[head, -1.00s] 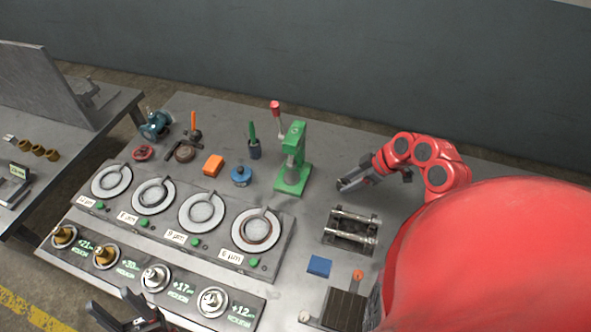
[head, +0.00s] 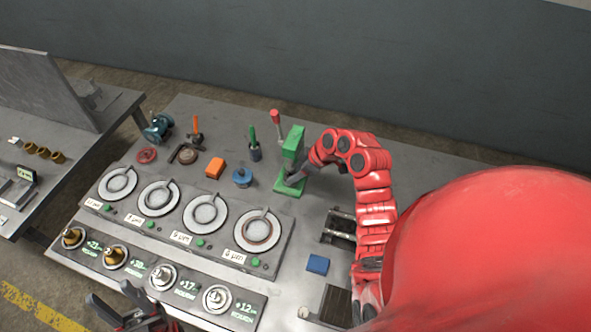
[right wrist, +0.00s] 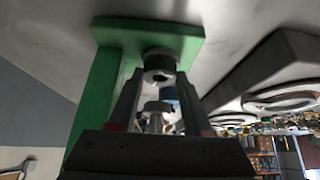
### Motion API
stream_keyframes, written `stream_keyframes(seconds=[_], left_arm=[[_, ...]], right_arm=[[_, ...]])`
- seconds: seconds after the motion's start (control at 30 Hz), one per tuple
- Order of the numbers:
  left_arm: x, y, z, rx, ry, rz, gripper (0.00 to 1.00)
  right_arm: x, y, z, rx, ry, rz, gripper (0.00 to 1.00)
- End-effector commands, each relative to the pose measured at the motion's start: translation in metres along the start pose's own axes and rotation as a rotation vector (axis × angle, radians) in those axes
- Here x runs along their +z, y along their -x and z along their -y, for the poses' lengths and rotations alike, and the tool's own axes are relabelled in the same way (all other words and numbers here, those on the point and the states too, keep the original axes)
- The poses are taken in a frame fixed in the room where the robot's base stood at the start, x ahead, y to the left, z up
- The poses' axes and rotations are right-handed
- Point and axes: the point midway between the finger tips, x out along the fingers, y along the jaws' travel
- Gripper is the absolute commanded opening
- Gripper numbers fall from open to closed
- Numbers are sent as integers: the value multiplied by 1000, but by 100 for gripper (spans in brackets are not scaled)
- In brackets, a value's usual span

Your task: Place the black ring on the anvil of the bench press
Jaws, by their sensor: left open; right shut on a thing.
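The green bench press (head: 293,145) stands at the back of the bench, with its green base plate also in the right wrist view (right wrist: 115,30). My right gripper (head: 291,178) is at the press, low over its base. In the right wrist view its fingers (right wrist: 160,80) are shut on a small dark ring (right wrist: 160,76), which lies close against the anvil (right wrist: 160,54). I cannot tell whether the ring touches the anvil. A silver part of the press (right wrist: 155,113) shows between the fingers. My left gripper (head: 127,305) is open and empty at the front edge.
Several round plates (head: 205,212) in a grey panel lie left of the press. A blue cap-like part (head: 242,177) and an orange block (head: 215,166) stand nearby.

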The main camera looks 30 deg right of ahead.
Motion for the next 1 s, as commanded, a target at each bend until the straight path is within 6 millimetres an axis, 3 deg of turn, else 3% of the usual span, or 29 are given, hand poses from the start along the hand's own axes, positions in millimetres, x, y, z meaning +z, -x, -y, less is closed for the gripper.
stream_keyframes(seconds=[0.23,0.27,0.33,0.73,1.0], left_arm=[[1,3,0,0,0,0,50],[1,3,0,0,0,0,50],[0,2,0,0,0,0,50],[1,5,0,0,0,0,50],[4,22,-1,0,0,0,50]], right_arm=[[2,-2,0,1,0,-1,0],[2,-2,0,1,0,-1,51],[2,-1,0,1,-1,0,62],[2,6,-2,3,-2,-2,62],[3,62,-4,12,1,-4,62]])
